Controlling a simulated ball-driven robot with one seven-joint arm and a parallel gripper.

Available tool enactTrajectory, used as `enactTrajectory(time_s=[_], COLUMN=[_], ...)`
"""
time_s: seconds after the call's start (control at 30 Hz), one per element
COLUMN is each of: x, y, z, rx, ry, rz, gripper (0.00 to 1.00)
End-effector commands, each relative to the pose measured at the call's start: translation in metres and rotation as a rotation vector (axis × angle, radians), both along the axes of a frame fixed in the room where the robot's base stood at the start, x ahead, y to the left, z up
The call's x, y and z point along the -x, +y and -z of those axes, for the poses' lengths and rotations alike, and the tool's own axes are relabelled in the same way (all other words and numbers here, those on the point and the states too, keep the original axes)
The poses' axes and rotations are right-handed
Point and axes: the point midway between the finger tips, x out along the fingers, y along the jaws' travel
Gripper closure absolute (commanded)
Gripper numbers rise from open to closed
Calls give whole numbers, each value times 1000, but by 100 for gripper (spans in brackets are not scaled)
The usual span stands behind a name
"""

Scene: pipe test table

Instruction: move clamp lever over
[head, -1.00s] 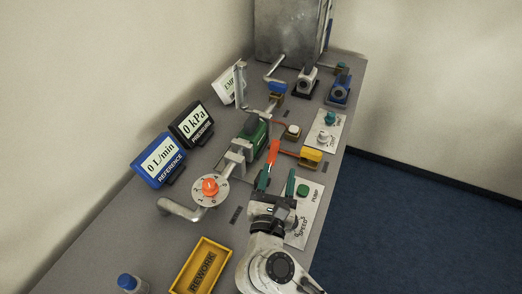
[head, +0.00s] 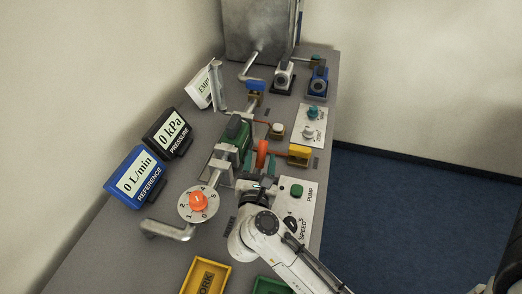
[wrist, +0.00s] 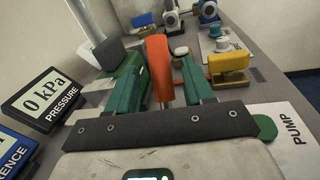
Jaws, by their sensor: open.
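The orange clamp lever (head: 262,154) stands up beside the green body (head: 236,130) on the pipe run. In the wrist view the lever (wrist: 158,66) rises between my two green fingers, closer to the left one. My gripper (wrist: 163,72) is open, with a finger on each side of the lever; a gap shows on the right side. In the head view my gripper (head: 260,168) is at the lever's lower part, and the fingers hide its base. I cannot tell whether a finger touches the lever.
The pump panel (head: 301,204) is near my wrist. Pressure (head: 167,132) and reference (head: 138,177) displays stand along the left.

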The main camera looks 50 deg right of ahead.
Motion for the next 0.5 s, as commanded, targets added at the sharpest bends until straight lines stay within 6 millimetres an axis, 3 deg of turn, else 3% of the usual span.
enactTrajectory(time_s=[0.2,0.5], x=[-11,-14], y=[-21,-25], z=[-1,0], rx=[0,0], ry=[1,1], rz=[1,0], gripper=[48,48])
